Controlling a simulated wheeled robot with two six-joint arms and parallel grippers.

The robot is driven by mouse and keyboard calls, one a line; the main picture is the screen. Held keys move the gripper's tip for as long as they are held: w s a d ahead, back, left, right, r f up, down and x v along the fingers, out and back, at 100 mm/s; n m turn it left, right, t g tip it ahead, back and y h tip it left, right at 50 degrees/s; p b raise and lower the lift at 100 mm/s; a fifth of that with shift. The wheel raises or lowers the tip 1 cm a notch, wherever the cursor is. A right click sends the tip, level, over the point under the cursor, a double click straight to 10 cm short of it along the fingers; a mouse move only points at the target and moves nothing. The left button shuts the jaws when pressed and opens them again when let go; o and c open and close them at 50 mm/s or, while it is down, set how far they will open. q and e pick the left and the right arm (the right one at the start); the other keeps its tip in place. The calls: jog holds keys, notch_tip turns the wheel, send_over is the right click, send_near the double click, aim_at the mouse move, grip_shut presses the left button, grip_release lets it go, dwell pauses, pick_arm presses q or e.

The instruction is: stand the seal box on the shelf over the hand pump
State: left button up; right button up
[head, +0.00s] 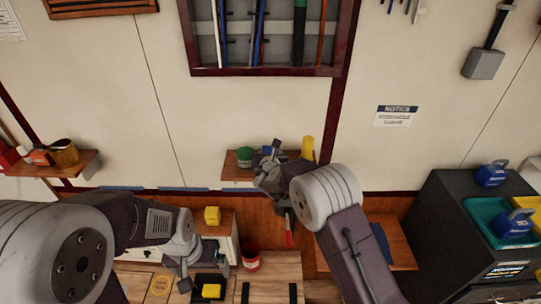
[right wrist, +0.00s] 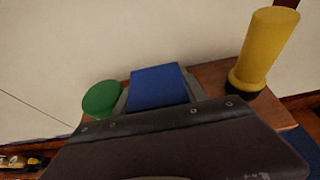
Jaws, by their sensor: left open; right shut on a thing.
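A blue box (right wrist: 160,86), which looks like the seal box, is in my right gripper's jaws in the right wrist view. My right gripper (head: 270,165) is shut on it at the small wooden shelf (head: 232,173); in the head view the gripper mostly hides the box. The box is between a green round thing and a yellow cylinder. I cannot tell whether it touches the shelf (right wrist: 213,75). A dark tool with a red handle (head: 289,238), perhaps the hand pump, shows below the shelf, partly hidden by my arm. My left gripper (head: 196,268) is open and empty low at the left.
The green round thing (head: 245,156) is at the shelf's left; the yellow cylinder (head: 307,147) stands at its right. Below are a yellow block (head: 212,216), a red can (head: 251,261) and a black-and-yellow thing (head: 211,290). A dark cabinet (head: 440,225) stands at the right.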

jog(key=shift+w+f, duration=0.2)
jog(key=shift+f, duration=0.85)
jog(key=shift+w+a+f, duration=0.1)
jog(key=shift+w+f, duration=0.05)
jog(key=shift+w, duration=0.05)
jog(key=o, duration=1)
jog(key=shift+w, duration=0.1)
jog(key=o, duration=0.4)
jog(key=shift+s, duration=0.35)
jog(key=shift+s+r, duration=0.2)
pick_arm(q)
jog(key=f+b, duration=0.2)
jog(key=b, duration=0.1)
jog(key=f+b, duration=0.1)
jog(key=f, duration=0.1)
jog(key=shift+w, duration=0.35)
pick_arm(e)
jog(key=v, duration=1.1)
jog(key=shift+s+r, duration=0.15)
